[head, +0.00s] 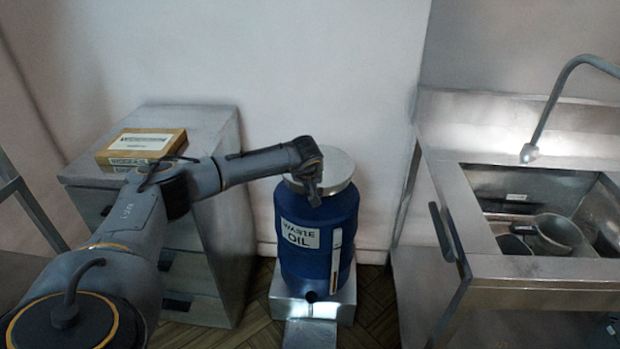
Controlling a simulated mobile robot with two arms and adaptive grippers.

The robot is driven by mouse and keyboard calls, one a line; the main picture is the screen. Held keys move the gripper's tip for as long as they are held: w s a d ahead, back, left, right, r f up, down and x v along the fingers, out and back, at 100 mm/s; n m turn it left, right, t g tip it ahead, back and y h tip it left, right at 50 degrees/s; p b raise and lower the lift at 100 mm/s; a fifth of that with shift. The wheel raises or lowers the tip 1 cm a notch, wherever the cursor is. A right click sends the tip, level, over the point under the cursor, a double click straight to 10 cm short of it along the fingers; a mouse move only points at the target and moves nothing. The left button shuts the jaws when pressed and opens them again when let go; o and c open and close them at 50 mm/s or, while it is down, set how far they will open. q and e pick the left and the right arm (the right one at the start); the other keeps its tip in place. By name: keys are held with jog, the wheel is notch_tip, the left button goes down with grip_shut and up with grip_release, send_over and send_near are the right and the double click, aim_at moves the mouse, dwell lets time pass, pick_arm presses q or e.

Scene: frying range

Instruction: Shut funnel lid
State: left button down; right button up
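A blue waste oil drum (328,270) stands upright on a metal base near the wall. A round silver lid (338,168) lies about flat across its top. The funnel under the lid is hidden. My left arm reaches in from the left, and my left gripper (314,192) points down at the lid's front left edge, overlapping it in the picture. I cannot tell if it touches the lid, and its fingers are too small and dark to show whether they are apart. My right gripper is out of view.
A drawer cabinet (222,135) with a cardboard box (142,148) on it stands left of the drum, behind my arm. A metal sink (445,140) with pots (555,233) and an arched tap (552,95) stands to the right. A narrow floor gap (375,310) separates drum and sink.

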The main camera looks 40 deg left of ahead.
pick_arm(q)
jog(key=shift+f, duration=0.6)
